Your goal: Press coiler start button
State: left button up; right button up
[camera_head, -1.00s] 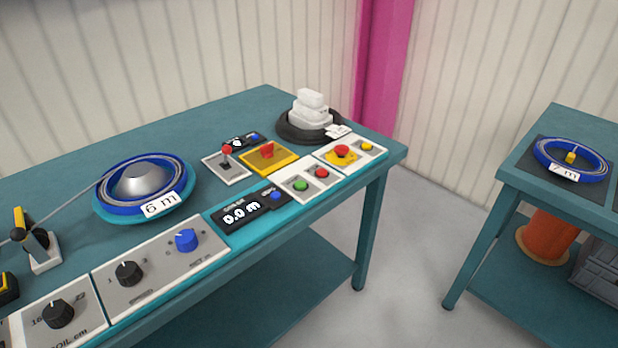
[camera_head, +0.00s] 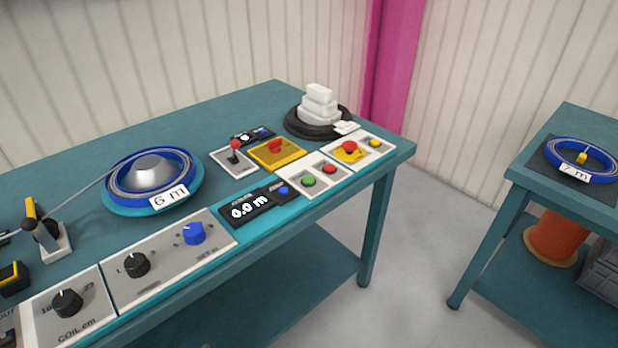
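The green button (camera_head: 309,181) sits on a white panel at the front edge of the coiler bench, beside a red button (camera_head: 330,169). I cannot read a start label on it. A black display (camera_head: 250,207) reading 0.0 m with a blue button (camera_head: 283,190) is just left of that panel. A blue coil reel (camera_head: 150,178) labelled 6 m lies on the bench at the left. Neither of my grippers is in view.
A red emergency button (camera_head: 348,147) on yellow is right of the white panel. A second table (camera_head: 525,172) with a 7 m coil (camera_head: 590,172) stands right, across a floor gap.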

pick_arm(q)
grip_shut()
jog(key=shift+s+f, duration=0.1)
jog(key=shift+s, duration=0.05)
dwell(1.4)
